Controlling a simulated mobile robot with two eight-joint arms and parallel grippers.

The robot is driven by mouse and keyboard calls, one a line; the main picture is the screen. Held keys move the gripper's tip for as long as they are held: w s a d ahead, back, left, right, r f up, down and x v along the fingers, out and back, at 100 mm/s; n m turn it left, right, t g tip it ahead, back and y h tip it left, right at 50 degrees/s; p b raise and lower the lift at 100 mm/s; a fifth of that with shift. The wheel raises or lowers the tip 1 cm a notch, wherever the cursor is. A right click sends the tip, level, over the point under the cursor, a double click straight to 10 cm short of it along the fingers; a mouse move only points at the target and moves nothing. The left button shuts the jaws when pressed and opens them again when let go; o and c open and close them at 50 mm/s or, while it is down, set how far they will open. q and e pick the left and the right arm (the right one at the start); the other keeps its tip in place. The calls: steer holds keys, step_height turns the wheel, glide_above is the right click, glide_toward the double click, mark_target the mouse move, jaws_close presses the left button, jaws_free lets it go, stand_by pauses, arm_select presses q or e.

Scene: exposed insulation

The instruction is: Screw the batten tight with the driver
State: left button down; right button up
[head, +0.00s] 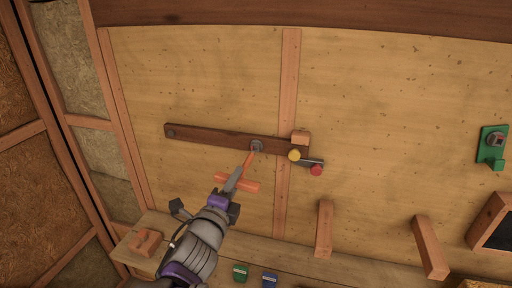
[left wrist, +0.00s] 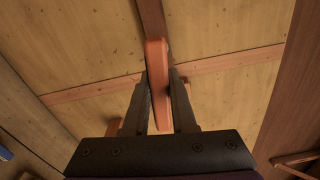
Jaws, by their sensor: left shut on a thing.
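The batten (head: 210,137) is a dark brown strip fixed across the insulated wall, tilting slightly down to the right. It has a grey screw head (head: 171,133) at its left end and another grey screw head (head: 256,146) nearer its right end. The orange driver (head: 248,161) points up at the right screw head and appears to meet it; exact seating is hard to tell. My left gripper (head: 234,183) is shut on the driver below the batten. In the left wrist view the driver (left wrist: 157,75) stands between both fingers, with the batten (left wrist: 151,18) beyond. My right gripper is out of view.
A pale stud (head: 287,80) runs vertically behind. A wooden ledge (head: 330,266) runs below. A green holder (head: 492,147) hangs far right.

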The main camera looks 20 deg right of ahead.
arm_select(q)
steer(key=shift+v, duration=2.5)
